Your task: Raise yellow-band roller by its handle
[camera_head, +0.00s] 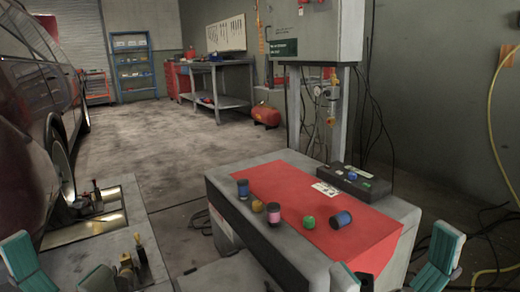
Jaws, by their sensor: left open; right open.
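Two small upright dark-handled items stand at the left: a dark one (97,195) on the metal floor plate, and a nearer one (141,250) with a yellowish mark near its top. The nearer item may be the yellow-band roller, but it is too small to be sure. My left gripper (58,268) is open and empty at the lower left, its teal fingers apart, left of and nearer than this item. My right gripper (395,262) is open at the lower right, in front of the grey workbench's near right corner. Neither gripper touches a handled item.
The grey bench (290,262) has a red mat (290,182). A car (30,110) stands left.

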